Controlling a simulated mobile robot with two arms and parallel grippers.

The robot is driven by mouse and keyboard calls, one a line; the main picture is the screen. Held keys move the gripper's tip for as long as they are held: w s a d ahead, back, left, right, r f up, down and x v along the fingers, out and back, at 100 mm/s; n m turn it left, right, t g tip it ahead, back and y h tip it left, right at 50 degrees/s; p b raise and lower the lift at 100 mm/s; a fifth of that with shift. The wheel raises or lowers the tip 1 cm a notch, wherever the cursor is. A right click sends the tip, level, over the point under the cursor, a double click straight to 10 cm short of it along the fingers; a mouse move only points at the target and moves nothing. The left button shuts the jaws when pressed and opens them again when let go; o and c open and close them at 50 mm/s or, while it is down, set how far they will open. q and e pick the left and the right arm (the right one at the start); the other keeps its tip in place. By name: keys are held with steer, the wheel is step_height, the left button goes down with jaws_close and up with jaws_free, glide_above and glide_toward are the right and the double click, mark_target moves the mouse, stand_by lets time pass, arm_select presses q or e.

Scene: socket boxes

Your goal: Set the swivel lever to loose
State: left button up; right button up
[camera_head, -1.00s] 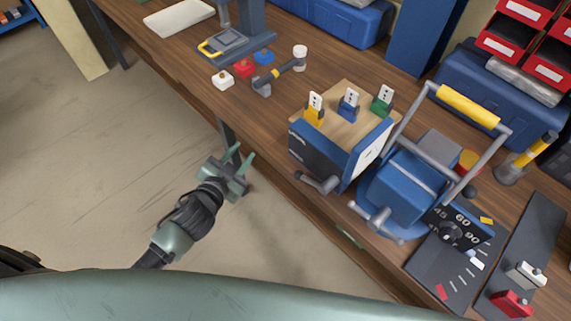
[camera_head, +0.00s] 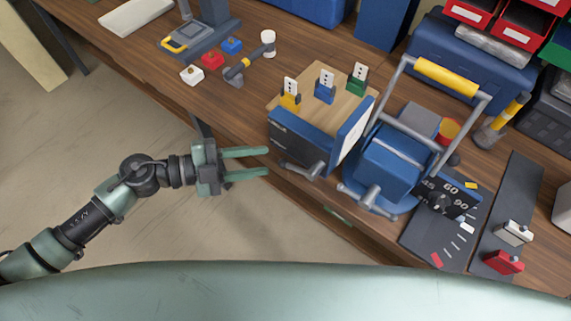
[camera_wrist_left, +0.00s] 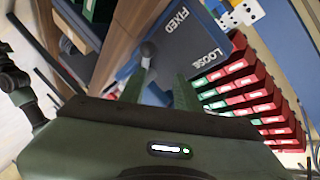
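The blue box (camera_head: 298,142) stands at the table's front edge. Its grey swivel lever (camera_head: 303,170) sticks out from the side facing me. In the left wrist view, the box face carries the words FIXED and LOOSE (camera_wrist_left: 205,45), and the lever's round grey end (camera_wrist_left: 148,50) shows near one fingertip. I cannot tell exactly which word the lever points to. My left gripper (camera_head: 267,161) is open and empty, its two parallel fingers pointing at the lever from the left, just short of it. It also shows in the left wrist view (camera_wrist_left: 165,72). My right gripper is not in view.
A blue machine with a yellow-gripped handle (camera_head: 445,78) stands right of the box. Sockets stand on the box's wooden top (camera_head: 345,100). Red bins (camera_head: 520,45) are at the back right. Open floor lies left of the table.

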mark_target(290, 168)
arm_select(q)
steer(key=shift+m+g, duration=0.4)
steer(key=shift+g, duration=0.2)
steer(key=d+f, duration=0.1)
steer(key=d, duration=0.1)
steer(key=d+p, duration=0.1)
steer(key=d+f, duration=0.1)
steer(key=d, duration=0.1)
steer(key=shift+w+d+f, duration=0.15)
steer(key=shift+d+f, duration=0.15)
steer(key=shift+d, duration=0.05)
steer(key=shift+d+f+p, duration=0.2)
steer(key=shift+d+p, duration=0.1)
steer(key=shift+d, duration=0.25)
steer(key=shift+w, duration=0.1)
jaws_close()
